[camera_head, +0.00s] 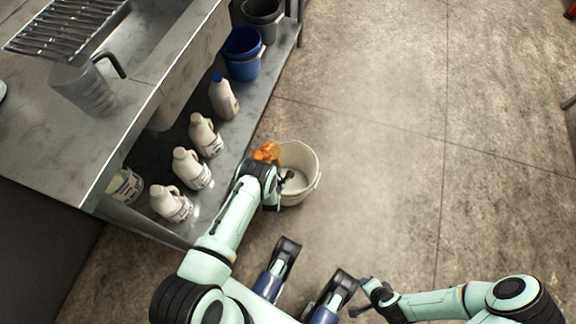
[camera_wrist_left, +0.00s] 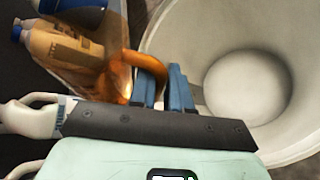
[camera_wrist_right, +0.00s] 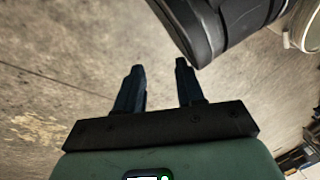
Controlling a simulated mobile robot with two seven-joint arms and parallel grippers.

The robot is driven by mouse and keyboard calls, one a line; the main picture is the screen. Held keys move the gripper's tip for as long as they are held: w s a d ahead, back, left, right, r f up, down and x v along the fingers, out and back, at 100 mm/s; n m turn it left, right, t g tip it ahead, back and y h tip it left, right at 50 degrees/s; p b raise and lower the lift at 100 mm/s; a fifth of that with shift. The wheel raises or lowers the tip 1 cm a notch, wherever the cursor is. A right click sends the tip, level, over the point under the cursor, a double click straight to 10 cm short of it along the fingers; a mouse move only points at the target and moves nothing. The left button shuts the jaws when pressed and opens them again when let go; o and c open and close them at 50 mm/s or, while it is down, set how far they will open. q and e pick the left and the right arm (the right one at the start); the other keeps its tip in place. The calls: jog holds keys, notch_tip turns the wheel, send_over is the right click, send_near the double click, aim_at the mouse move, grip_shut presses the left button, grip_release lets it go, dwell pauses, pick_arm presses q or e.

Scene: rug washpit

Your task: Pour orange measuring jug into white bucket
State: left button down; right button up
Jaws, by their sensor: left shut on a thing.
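The orange measuring jug (camera_head: 266,152) is see-through. It is at the left rim of the white bucket (camera_head: 312,184), partly hidden by my left wrist. My left gripper (camera_wrist_left: 164,78) is shut on the jug's handle (camera_wrist_left: 150,66). In the left wrist view the jug's body (camera_wrist_left: 117,72) lies left of the fingers and the bucket (camera_wrist_left: 190,30) opens to the right. I cannot tell how far the jug is tilted. The bucket stands on the floor, and its pale bottom shows no clear liquid. My right gripper (camera_wrist_right: 158,78) is open and empty, low at the right.
White bottles (camera_head: 190,168) stand in a row on the lower shelf left of the bucket, with blue (camera_head: 243,52) and dark (camera_head: 262,18) buckets behind. A clear jug (camera_head: 84,88) sits on the metal counter (camera_head: 130,110). The concrete floor at right is free.

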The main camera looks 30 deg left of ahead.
pick_arm(q)
jog(key=shift+s+a+r+m+y+b, duration=0.15)
jog(key=shift+a+m+y+b, duration=0.25)
jog(key=shift+m+y, duration=0.35)
jog(key=shift+a+r+m+y+b, duration=0.25)
jog(key=shift+m+y+b, duration=0.15)
jog(key=shift+m, duration=0.15)
pick_arm(e)
jog(key=shift+g, duration=0.6)
jog(key=shift+s+d+f, duration=0.15)
jog(key=shift+s+f, duration=0.55)
jog(key=shift+s, duration=0.15)
jog(key=shift+s+d+f, duration=0.1)
jog(key=shift+s+f, duration=0.6)
jog(key=shift+s, duration=0.1)
jog(key=shift+s+f, duration=0.1)
